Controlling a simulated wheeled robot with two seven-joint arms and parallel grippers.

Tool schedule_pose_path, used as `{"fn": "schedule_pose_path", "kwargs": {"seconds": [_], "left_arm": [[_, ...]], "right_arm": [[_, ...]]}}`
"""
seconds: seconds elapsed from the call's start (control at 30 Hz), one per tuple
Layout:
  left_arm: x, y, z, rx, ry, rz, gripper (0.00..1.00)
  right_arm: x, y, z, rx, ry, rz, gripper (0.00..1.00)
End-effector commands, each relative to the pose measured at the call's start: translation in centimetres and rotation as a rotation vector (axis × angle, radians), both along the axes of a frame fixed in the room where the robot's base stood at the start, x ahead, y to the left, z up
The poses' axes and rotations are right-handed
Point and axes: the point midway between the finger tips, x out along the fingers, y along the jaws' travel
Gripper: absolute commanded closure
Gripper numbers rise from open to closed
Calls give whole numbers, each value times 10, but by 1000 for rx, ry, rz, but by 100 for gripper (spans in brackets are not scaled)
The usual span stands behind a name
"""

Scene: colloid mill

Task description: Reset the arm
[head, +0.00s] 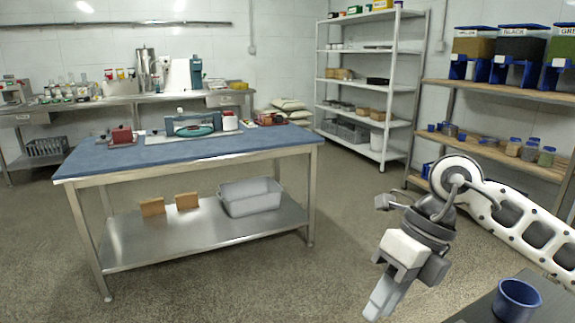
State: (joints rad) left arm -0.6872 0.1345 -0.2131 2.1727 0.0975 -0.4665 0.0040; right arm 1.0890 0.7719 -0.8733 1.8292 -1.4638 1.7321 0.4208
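My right arm comes in from the right edge in the head view. My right gripper (384,299) points down toward the lower middle, over the floor to the left of a dark table corner. Its fingers look close together, but whether they are open or shut is unclear from this angle. I see nothing hanging from it. My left arm and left gripper are not in the head view.
A blue cup (517,300) stands on a dark table (475,313) at the lower right, close to my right arm. A blue-topped workbench (262,143) stands at the left. A white shelf (398,70) and a wooden-shelved rack (500,156) stand behind. Open floor (330,225) lies between.

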Motion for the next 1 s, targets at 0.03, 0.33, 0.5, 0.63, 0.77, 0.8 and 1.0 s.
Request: {"fn": "schedule_pose_path", "kwargs": {"seconds": [0.03, 0.33, 0.5, 0.63, 0.77, 0.8, 1.0], "left_arm": [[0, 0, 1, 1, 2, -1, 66], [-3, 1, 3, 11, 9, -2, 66], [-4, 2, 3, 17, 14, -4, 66], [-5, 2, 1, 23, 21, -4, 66], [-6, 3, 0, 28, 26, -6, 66], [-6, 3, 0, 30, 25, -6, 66], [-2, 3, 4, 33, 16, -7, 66]], "right_arm": [[-18, 35, -10, 158, 66, 37, 75], [-61, 156, 50, 1264, 512, -279, 75], [-17, 125, 44, 1677, 782, -869, 75], [4, 78, -26, 1777, 978, -1468, 75], [-15, 41, -112, 1680, 1131, -2006, 75], [-27, 34, -135, 1626, 1168, -2143, 75], [-87, 15, -209, -1300, -1256, 2501, 75]]}}
